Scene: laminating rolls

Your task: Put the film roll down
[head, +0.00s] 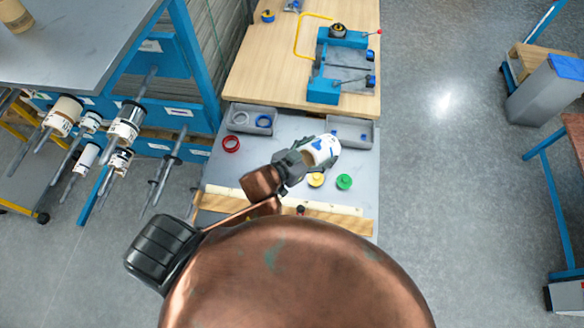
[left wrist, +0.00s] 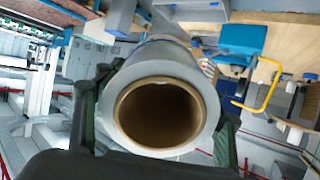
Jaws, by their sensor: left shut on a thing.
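The film roll (head: 323,150) is white with blue marks and is held in my left gripper (head: 304,157), above the grey part of the workbench (head: 219,168). In the left wrist view the roll (left wrist: 204,92) points its end at the camera, with a brown cardboard core and a dark hollow middle. The two fingers of the left gripper (left wrist: 158,125) press on the roll from either side. The roll is tilted in the head view, and its gap above the bench is hard to judge. My right gripper is not in view.
Grey trays (head: 350,132) and (head: 240,120) stand at the back of the grey surface. A red ring (head: 231,144), yellow disc (head: 315,180) and green disc (head: 344,182) lie near the roll. A blue machine (head: 345,65) stands behind. A rack with several rolls (head: 126,123) is at left.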

